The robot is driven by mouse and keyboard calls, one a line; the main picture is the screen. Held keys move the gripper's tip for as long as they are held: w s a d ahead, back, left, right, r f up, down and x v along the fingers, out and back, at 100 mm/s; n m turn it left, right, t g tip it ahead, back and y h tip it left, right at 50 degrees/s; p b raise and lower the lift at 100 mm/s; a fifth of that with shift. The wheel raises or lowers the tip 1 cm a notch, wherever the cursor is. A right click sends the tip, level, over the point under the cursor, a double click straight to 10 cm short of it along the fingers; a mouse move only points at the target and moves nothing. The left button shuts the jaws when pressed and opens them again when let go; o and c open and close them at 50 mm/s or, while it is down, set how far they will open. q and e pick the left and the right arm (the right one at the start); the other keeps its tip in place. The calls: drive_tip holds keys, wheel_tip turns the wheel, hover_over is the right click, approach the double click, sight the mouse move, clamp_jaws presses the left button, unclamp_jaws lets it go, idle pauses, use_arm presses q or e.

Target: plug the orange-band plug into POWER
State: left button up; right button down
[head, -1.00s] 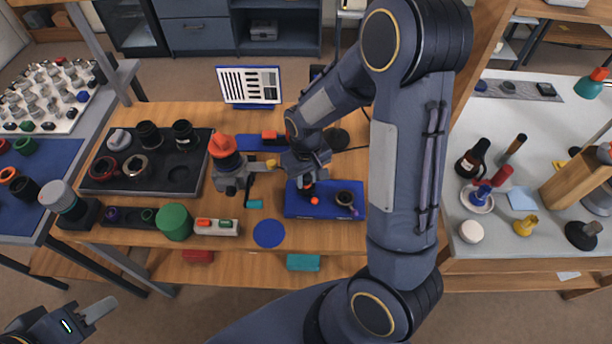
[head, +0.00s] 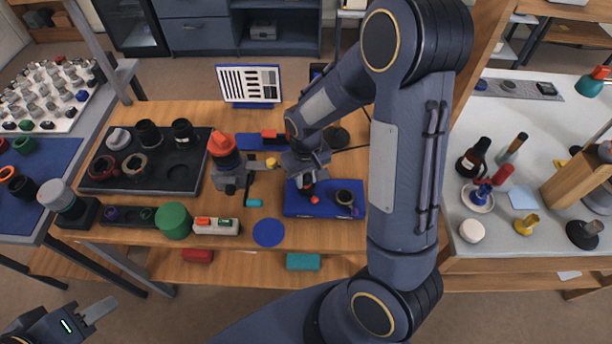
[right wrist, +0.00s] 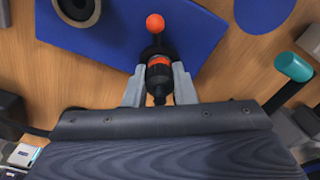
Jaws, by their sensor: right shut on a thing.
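In the right wrist view, my right gripper (right wrist: 159,88) is shut on a black plug with an orange band (right wrist: 159,68), held between both fingers. An orange-red ball (right wrist: 155,22) shows just beyond the plug; I cannot tell whether the two are joined. The head view shows my right gripper (head: 307,186) over the blue mat (head: 297,209), with the ball (head: 315,200) just below it. My left gripper (head: 97,311) is at the lower left, away from the table; its jaw opening is unclear. I cannot make out a POWER label in either view.
A dark ring-shaped part (head: 345,198) lies on the mat's right side. A blue disc (head: 269,233), a white block with coloured pieces (head: 216,227) and a green cylinder (head: 174,221) are to the left. An orange-topped device (head: 222,145) and a black tray (head: 185,190) stand further left.

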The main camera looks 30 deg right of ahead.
drive_tip(key=shift+f, duration=0.1)
drive_tip(key=c, duration=1.1)
unclamp_jaws()
wheel_tip(320, 180, up, 8)
drive_tip(key=shift+f, duration=0.1)
